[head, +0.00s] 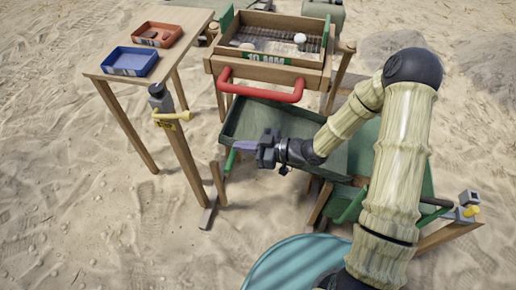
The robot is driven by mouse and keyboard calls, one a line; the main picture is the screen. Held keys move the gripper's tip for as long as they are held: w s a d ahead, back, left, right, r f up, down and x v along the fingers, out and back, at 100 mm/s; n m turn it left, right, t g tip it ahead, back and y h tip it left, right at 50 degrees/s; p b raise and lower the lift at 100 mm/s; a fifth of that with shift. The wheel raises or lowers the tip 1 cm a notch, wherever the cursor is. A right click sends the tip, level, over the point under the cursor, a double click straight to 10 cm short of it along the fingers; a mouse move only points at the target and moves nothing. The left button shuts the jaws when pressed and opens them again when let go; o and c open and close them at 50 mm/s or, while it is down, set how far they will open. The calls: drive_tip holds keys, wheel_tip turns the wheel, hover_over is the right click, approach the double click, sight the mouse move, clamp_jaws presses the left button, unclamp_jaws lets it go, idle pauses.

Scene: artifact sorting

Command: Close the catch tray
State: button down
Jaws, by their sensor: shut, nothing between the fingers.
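The green catch tray (285,118) sticks out below the wooden sieve frame, tilted in the picture. A short green handle (230,160) shows at its near left corner. My gripper (246,147) is at the tray's near edge, close to the green handle, with its fingers pointing left. Its jaws are shut with nothing between them. I cannot tell whether the fingers touch the tray or handle. My arm hides part of the tray's right side.
The sieve (270,52) with a red handle (262,85) stands above the tray. A wooden table (185,45) at left holds a blue tray (130,61) and an orange tray (158,35). A yellow-handled clamp (165,105) is on its leg. Sand at lower left is clear.

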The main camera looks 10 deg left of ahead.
drive_tip(key=f, duration=0.2)
drive_tip(key=a+f+b, duration=0.1)
drive_tip(key=f, duration=0.1)
drive_tip(key=shift+a+f, duration=0.15)
wheel_tip(320, 180, down, 10)
drive_tip(key=a+h+b, duration=0.2)
drive_tip(key=h, duration=0.1)
drive_tip(key=shift+a+r, duration=0.2)
drive_tip(key=shift+a, duration=0.2)
drive_tip(key=r+p+v, duration=0.1)
drive_tip(key=p+v, duration=0.3)
drive_tip(key=v, duration=1.3)
drive_tip(key=shift+w, duration=0.35)
